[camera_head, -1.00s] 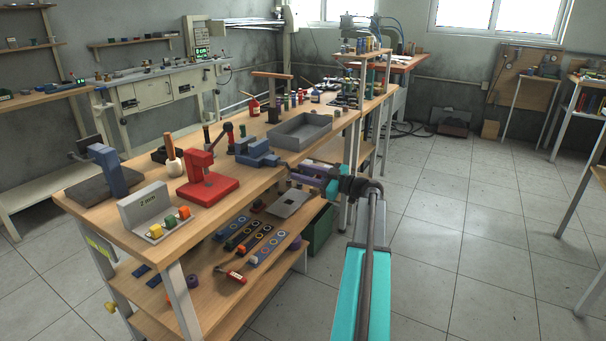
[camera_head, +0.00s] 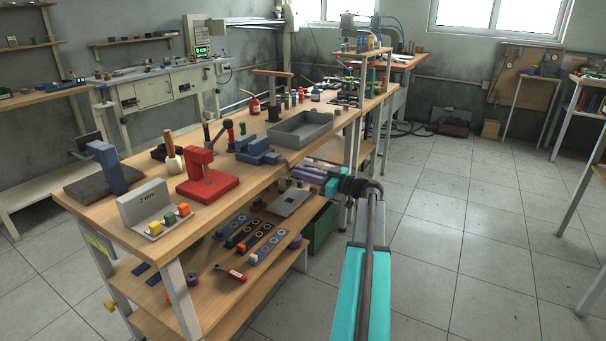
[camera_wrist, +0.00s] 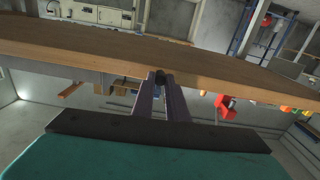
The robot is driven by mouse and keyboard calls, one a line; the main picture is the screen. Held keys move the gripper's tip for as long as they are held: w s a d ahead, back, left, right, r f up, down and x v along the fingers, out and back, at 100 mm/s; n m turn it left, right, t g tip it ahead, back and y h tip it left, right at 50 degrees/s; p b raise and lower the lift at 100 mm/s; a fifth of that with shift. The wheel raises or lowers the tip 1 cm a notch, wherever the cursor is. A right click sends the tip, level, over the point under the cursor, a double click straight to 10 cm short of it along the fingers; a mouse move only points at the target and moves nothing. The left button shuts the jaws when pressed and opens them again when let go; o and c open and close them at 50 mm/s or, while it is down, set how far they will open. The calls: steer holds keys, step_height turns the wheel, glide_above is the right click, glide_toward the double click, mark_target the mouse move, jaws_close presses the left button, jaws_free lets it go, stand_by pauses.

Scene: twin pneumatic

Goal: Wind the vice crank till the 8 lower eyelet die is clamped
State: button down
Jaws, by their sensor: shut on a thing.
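The blue vice (camera_head: 258,151) sits on the wooden bench near its right edge, left of the grey tray. My gripper (camera_head: 292,171) is beside that edge, its purple fingers pointing towards the vice. In the wrist view the fingers (camera_wrist: 161,80) are close together on a small dark crank knob (camera_wrist: 160,72) just off the bench edge. The rest of the crank is mostly hidden by the fingers. The 8 lower eyelet die cannot be made out at the vice, so I cannot tell how its jaws sit against it.
The bench edge (camera_wrist: 215,67) runs close to my fingers. A red press (camera_head: 207,185), a grey stand marked 2 mm (camera_head: 142,205) with coloured blocks, and a grey tray (camera_head: 300,130) stand on the bench. The lower shelf (camera_head: 205,300) holds strips of rings.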

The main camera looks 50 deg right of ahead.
steer(key=a+r+m+p, duration=0.2)
steer(key=m+p, duration=0.8)
steer(key=m, duration=0.5)
steer(key=s+a+r+m+p, duration=0.1)
steer(key=r+m+p, duration=0.3)
steer(key=m+p, duration=0.6)
steer(key=shift+s+a+r+m+p, duration=0.25)
steer(key=shift+a+m, duration=0.6)
steer(key=shift+m, duration=2.25)
steer(key=shift+w, duration=0.15)
steer(key=c, duration=1.7)
jaws_free()
steer(key=shift+c, duration=0.2)
steer(key=shift+a, duration=0.1)
